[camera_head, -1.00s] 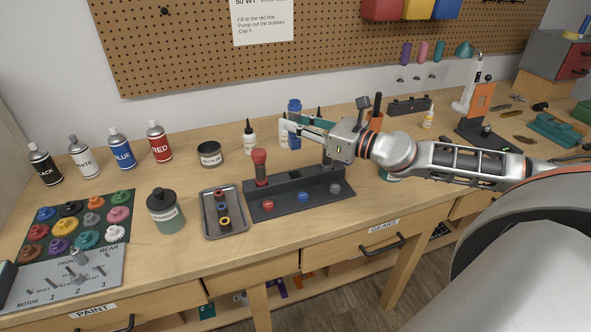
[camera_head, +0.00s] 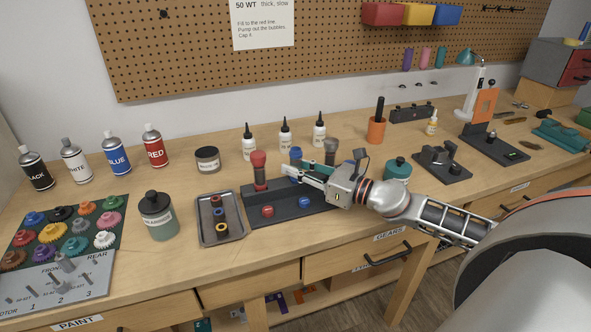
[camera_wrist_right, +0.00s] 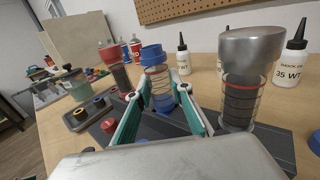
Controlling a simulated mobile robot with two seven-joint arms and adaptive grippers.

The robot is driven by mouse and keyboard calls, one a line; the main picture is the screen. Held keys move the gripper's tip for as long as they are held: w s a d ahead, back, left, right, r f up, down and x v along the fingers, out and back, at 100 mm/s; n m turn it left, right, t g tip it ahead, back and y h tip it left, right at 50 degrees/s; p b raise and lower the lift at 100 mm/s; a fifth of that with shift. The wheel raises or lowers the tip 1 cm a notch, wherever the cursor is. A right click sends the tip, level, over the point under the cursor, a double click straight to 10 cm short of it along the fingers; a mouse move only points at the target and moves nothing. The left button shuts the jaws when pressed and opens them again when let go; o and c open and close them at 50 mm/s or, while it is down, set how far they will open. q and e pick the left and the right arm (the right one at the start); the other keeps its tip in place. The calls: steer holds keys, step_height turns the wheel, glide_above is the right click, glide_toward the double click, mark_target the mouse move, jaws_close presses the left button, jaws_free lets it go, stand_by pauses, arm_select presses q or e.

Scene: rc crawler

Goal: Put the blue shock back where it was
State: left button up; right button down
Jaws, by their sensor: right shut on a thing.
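The blue shock (camera_head: 296,158) is between the fingers of my right gripper (camera_head: 290,171), over the middle of the black shock stand (camera_head: 250,211). In the right wrist view the blue shock (camera_wrist_right: 154,85) is upright, with its blue cap on top and its clear, coiled body between the green finger pads (camera_wrist_right: 150,108). Its lower end is close to the stand; I cannot tell whether it is seated. The red shock (camera_head: 259,172) stands to its left and the grey-topped shock (camera_head: 331,151) to its right. My left gripper is not in view.
A red cap (camera_head: 267,211) and a blue cap (camera_head: 304,202) lie on the stand's front. A metal tray (camera_head: 232,231) with rings is to the left. Several oil bottles (camera_head: 284,134) stand behind, and a teal jar (camera_head: 397,170) stands near my right wrist.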

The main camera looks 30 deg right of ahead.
steer(key=shift+f, duration=0.1)
steer(key=c, duration=1.8)
jaws_free()
